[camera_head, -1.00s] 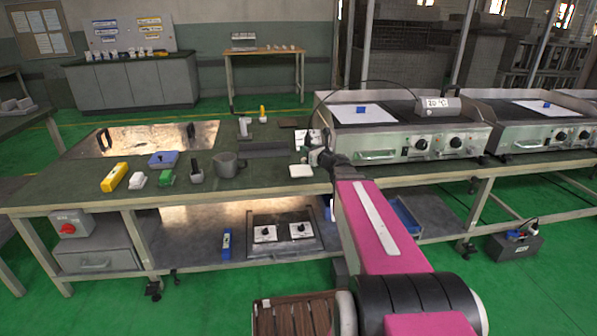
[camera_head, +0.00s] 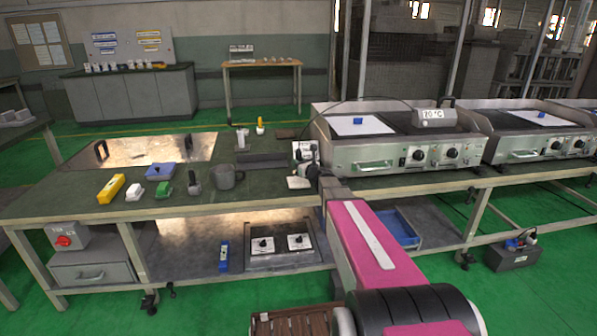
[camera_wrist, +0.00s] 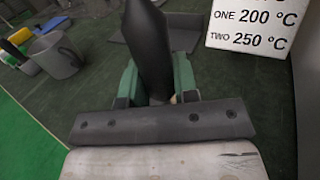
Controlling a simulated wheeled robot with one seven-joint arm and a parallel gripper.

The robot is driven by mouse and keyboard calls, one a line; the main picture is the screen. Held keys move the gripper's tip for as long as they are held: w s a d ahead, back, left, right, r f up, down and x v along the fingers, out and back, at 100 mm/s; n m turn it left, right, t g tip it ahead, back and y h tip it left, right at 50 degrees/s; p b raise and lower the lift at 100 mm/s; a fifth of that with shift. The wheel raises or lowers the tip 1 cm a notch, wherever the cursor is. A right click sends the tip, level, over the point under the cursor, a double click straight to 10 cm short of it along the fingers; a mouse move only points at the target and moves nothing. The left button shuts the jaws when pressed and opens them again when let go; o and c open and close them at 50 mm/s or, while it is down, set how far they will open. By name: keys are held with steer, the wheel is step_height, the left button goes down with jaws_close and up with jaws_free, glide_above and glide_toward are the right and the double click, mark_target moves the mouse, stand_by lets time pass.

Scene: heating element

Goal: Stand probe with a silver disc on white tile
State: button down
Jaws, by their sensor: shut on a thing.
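The handle rises between the fingers, slightly tilted. Its lower end is hidden behind the dark finger bar, and no silver disc shows. I cannot tell whether the probe touches anything. In the head view the gripper hides most of the probe.
A white temperature card (camera_wrist: 252,25) stands just beyond the gripper. The griddle (camera_head: 385,140) with a 20 °C display (camera_head: 432,115) is close on the right.

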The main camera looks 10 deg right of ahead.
steer(key=shift+f, duration=1.8)
steer(key=shift+f, duration=0.15)
steer(key=c, duration=0.9)
jaws_free()
